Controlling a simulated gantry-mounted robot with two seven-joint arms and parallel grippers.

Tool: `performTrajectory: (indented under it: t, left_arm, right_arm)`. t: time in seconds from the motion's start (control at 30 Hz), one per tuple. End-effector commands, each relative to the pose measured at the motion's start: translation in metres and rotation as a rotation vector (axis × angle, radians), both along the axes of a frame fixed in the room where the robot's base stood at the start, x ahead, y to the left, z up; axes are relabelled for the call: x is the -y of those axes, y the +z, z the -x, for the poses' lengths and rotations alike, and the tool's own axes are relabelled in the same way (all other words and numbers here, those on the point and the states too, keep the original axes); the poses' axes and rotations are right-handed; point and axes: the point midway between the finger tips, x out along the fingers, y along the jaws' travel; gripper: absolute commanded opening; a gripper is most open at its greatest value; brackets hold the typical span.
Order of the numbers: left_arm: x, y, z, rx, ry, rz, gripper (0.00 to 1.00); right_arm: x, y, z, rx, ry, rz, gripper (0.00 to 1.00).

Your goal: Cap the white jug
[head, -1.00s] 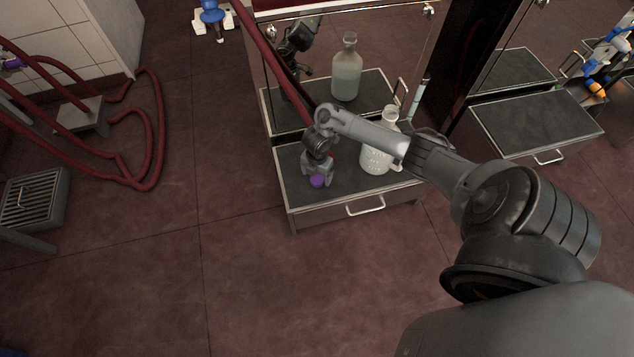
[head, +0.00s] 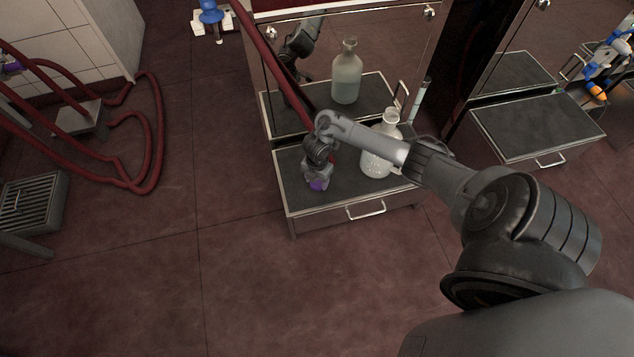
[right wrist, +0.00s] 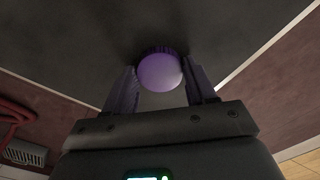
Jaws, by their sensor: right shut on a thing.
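The white jug (head: 377,160) stands upright on the dark top of a low metal drawer unit in the head view. Its narrow neck shows no cap on it. My right gripper (head: 317,185) is to the left of the jug, above the front left part of that top, apart from the jug. It is shut on a purple cap, which shows between the two fingers in the right wrist view (right wrist: 160,72). The head view shows only a bit of the cap's purple. My left gripper is not in view.
The drawer unit (head: 340,195) has a shiny upright panel behind it that mirrors a bottle and my arm. A red hose (head: 272,65) runs down at the unit's back left. Another drawer unit (head: 540,125) stands to the right. The floor in front is clear.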

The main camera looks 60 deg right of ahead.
Motion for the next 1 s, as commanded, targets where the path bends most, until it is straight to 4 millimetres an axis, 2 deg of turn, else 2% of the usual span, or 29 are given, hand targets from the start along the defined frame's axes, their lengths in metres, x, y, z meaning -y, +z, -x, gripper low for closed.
performTrajectory:
  t: [0.27, 0.47, 0.73, 1.0]
  left_arm:
    - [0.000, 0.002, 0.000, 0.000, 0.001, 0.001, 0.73]
    - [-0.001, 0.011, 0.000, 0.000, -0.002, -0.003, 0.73]
    - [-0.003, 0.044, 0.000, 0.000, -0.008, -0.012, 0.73]
    - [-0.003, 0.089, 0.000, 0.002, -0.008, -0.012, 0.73]
  right_arm:
    - [0.000, 0.002, 0.000, 0.000, 0.000, 0.000, 0.28]
    - [0.000, 0.012, 0.000, 0.000, 0.001, 0.001, 0.27]
    - [0.001, 0.050, 0.000, 0.001, 0.001, 0.002, 0.28]
    - [0.012, 0.082, 0.059, -0.004, 0.002, 0.005, 0.27]
